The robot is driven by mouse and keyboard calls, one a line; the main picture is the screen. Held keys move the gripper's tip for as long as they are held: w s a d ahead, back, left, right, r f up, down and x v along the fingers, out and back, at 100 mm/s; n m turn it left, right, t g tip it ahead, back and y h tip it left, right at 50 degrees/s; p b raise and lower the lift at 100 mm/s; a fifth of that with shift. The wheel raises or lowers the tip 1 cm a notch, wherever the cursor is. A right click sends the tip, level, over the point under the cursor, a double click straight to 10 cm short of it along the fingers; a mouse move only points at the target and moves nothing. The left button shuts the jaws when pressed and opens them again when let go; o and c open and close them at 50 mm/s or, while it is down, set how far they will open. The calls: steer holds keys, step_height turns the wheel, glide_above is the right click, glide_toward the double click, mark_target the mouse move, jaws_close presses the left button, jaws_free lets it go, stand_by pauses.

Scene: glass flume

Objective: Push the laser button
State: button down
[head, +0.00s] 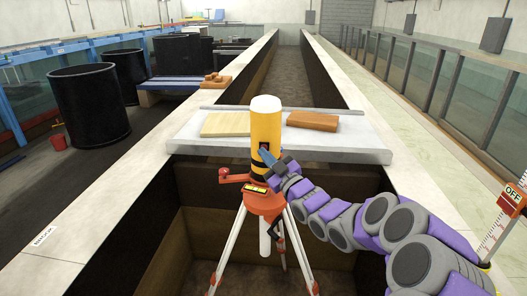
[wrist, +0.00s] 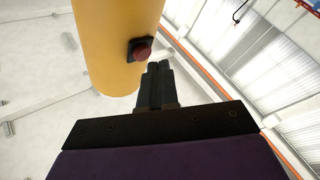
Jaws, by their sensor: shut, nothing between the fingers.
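The laser is a yellow cylinder (head: 266,128) with a white top, upright on an orange and white tripod (head: 266,202). In the wrist view the yellow body (wrist: 115,40) fills the upper left, and the laser button (wrist: 140,49), dark red on a black square mount, shows on its side. My gripper (wrist: 158,68) is shut and empty, its fingertips just below and slightly right of the button in that view. I cannot tell whether they touch it. In the head view my gripper (head: 264,152) is at the front of the yellow body and hides the button.
A pale board (head: 370,150) spans the flume behind the laser, with a wooden plate (head: 228,124) and an orange-brown brick (head: 312,121) on it. A deep open channel lies below the tripod. An orange "OFF" box (head: 512,199) is at the right edge. Black barrels (head: 88,105) stand at left.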

steer(key=s+b, duration=0.4)
steer(key=s, duration=0.2)
stand_by(0.5)
